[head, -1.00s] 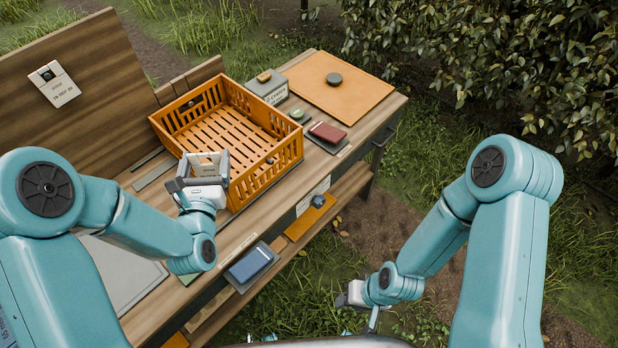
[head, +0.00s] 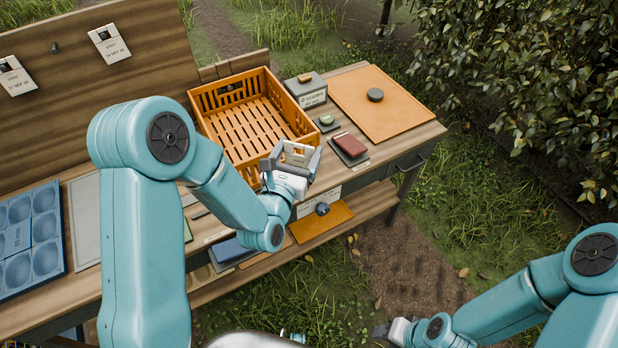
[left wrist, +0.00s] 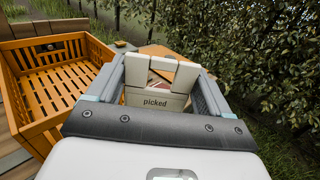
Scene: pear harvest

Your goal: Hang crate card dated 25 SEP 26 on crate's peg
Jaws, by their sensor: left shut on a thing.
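My left gripper (head: 291,165) is shut on a pale card (head: 297,152), held in front of the orange crate's near right corner. In the left wrist view the card (left wrist: 155,101) stands between the fingers and bears the word "picked"; no date is readable on it. The crate (head: 215,150) is empty with slatted walls and floor. A dark round spot (head: 230,86) shows on its far left wall, also in the left wrist view (left wrist: 48,47); I cannot tell whether it is a peg. The gripper hides part of the near wall. My right gripper (head: 388,333) is low over the grass, its jaws unclear.
Two more cards (head: 109,43) (head: 14,76) hang on the wooden board, their dates too small to read surely. A blue tray (head: 30,240) lies left.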

